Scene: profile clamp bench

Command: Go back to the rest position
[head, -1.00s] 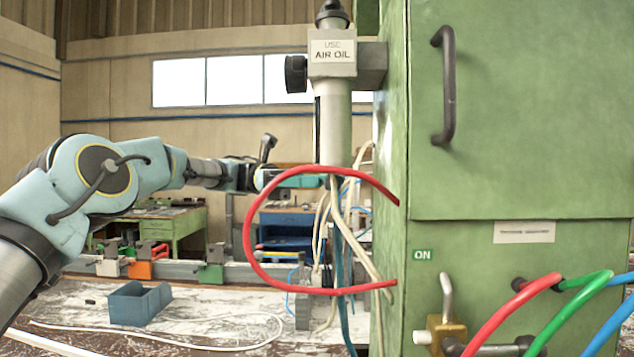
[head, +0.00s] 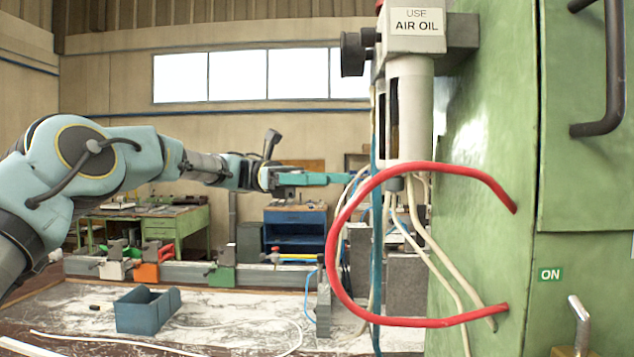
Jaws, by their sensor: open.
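My arm reaches in from the left of the head view, stretched out level above the bench. My gripper (head: 325,179) is at its end, with teal fingers pointing right. It is open and I see nothing held in it. Its fingertips come close to the hanging hoses in the picture; I cannot tell the gap in depth.
A green cabinet (head: 485,190) with a red hose (head: 333,262) and a grey air oil unit (head: 405,120) fills the right. A clamp rail (head: 185,272) and a blue bin (head: 147,311) lie below my arm. A blue cabinet (head: 296,222) stands behind.

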